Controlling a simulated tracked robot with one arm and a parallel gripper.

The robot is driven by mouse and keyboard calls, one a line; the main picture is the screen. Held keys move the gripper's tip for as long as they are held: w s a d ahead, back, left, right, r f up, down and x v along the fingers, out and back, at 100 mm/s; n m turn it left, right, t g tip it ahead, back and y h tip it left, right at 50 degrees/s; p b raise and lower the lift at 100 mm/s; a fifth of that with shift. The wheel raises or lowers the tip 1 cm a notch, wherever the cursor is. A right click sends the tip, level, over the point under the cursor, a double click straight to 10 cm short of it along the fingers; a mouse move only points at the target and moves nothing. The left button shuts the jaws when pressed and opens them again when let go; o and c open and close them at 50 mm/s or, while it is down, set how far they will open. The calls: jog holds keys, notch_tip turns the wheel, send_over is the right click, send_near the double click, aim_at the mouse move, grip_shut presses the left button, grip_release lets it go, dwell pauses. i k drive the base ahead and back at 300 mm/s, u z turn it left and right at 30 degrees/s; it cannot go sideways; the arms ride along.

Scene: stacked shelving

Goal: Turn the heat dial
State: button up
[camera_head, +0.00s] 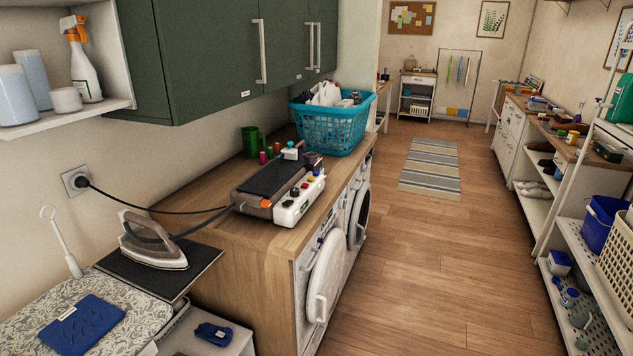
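A low appliance (267,183) with a dark flat top sits on the wooden counter left of centre. Its white control panel (298,203) faces right and carries several small knobs or buttons, dark, red and orange. Which of them is the heat dial is too small to tell. An iron (156,241) rests flat on a black mat (187,275) at the lower left; no dial can be made out on it. My gripper is not in view.
A teal laundry basket (329,131) stands behind the appliance. A black cord runs from a wall socket (75,181) towards the iron and appliance. A washer door (325,277) stands open below the counter. The wooden floor (430,260) is clear; a shelf rack (585,265) lines the right.

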aim_at(294, 191)
jog(key=z, duration=0.25)
jog(key=i, duration=2.75)
jog(key=u, duration=0.65)
